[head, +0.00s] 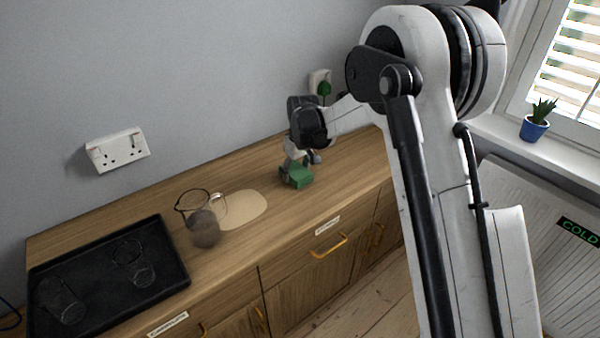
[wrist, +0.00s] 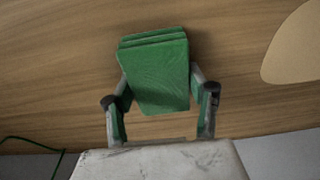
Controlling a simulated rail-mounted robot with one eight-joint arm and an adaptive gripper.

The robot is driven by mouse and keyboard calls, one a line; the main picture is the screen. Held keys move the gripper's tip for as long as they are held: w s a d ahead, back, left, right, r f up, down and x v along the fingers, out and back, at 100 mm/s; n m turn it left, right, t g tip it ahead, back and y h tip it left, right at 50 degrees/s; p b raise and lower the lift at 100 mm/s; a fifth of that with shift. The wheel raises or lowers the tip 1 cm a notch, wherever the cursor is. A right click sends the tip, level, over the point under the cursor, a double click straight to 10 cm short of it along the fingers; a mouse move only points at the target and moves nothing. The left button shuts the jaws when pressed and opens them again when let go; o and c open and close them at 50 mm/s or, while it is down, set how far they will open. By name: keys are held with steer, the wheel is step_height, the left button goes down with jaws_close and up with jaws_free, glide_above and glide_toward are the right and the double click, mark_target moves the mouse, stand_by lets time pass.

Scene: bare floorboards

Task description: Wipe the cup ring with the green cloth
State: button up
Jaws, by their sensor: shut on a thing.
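The folded green cloth (head: 298,178) is at my gripper (head: 294,163) over the right part of the wooden sideboard top. In the wrist view the cloth (wrist: 155,75) sits between the two fingers of my gripper (wrist: 160,105), which are shut on it. Whether the cloth touches the wood I cannot tell. A pale beige patch (head: 244,208) lies on the wood to the left of the cloth, partly behind the jug. It also shows at the right edge of the wrist view (wrist: 295,45). I cannot make out a distinct cup ring.
A glass jug (head: 204,228) with dark contents stands at the patch's left edge. A black tray (head: 175,262) with two clear glasses (head: 140,272) is at the left. Wall sockets (head: 118,150) are behind. Wood between patch and cloth is clear.

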mark_target(302, 174)
steer(key=shift+w+a, duration=0.3)
steer(key=shift+w, duration=0.1)
steer(key=shift+r+p, duration=0.25)
steer(key=shift+p, duration=0.15)
steer(key=shift+s+d+f+b, duration=0.25)
steer(key=shift+s+d+b, duration=0.15)
steer(key=shift+s+d, duration=0.4)
steer(key=shift+s, duration=0.2)
steer(key=shift+s+d+f, duration=0.15)
steer(key=shift+s+d, duration=0.1)
steer(key=shift+s, duration=0.05)
steer(key=shift+s+d, duration=0.25)
steer(key=shift+s, duration=0.05)
steer(key=shift+r+p, duration=1.45)
steer(key=shift+r, duration=2.8)
steer(key=shift+a, duration=0.1)
